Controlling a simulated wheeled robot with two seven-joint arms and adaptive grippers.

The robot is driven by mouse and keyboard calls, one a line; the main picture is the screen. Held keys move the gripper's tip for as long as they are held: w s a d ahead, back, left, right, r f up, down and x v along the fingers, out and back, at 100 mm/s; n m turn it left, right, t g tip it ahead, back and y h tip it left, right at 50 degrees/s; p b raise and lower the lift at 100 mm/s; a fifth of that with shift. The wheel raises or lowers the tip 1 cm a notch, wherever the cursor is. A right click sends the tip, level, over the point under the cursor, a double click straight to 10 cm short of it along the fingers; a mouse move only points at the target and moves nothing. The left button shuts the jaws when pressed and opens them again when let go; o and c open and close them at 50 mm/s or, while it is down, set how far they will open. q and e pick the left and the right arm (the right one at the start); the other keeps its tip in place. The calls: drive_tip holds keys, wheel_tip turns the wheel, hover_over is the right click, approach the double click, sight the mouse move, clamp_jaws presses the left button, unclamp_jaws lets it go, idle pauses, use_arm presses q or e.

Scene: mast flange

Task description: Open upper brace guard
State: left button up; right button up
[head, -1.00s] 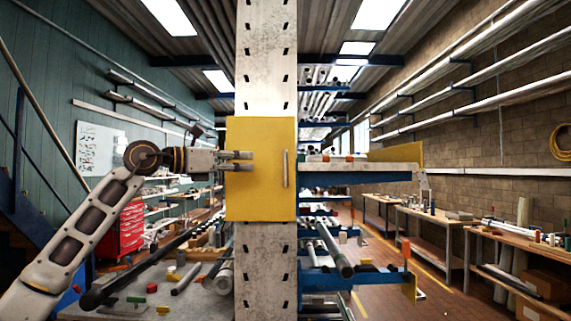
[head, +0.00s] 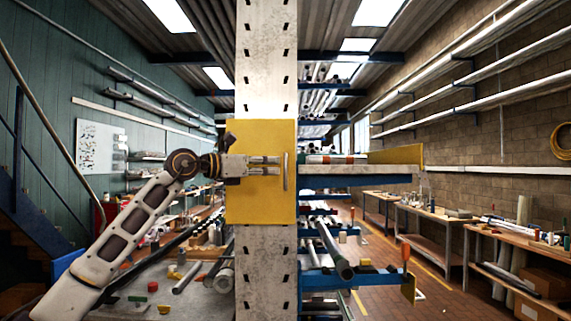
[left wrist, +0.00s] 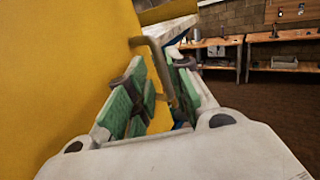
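The upper brace guard (head: 250,205) is a flat yellow plate on the front of the grey mast (head: 266,60). It looks closed against the mast. A grey vertical bar handle (head: 286,172) stands near its right edge; it also shows in the left wrist view (left wrist: 158,68). My left gripper (head: 279,164) is in front of the guard, its fingertips just left of the handle. In the left wrist view its green-padded fingers (left wrist: 160,100) are spread, with the handle ahead and partly within the gap. I see no contact. My right gripper is out of view.
Right of the mast, a rack shelf (head: 355,177) with a yellow end plate (head: 405,155) sticks out at guard height. Lower rack arms hold pipes (head: 335,250). A cluttered bench (head: 205,300) stands below left, and workbenches (head: 430,230) line the right wall.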

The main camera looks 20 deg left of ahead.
sight(286, 166)
use_arm(q)
drive_tip(key=p+x, duration=0.1)
drive_tip(key=x, duration=0.4)
drive_tip(key=shift+w+d+p, duration=0.3)
drive_tip(key=shift+w, duration=0.1)
clamp_jaws()
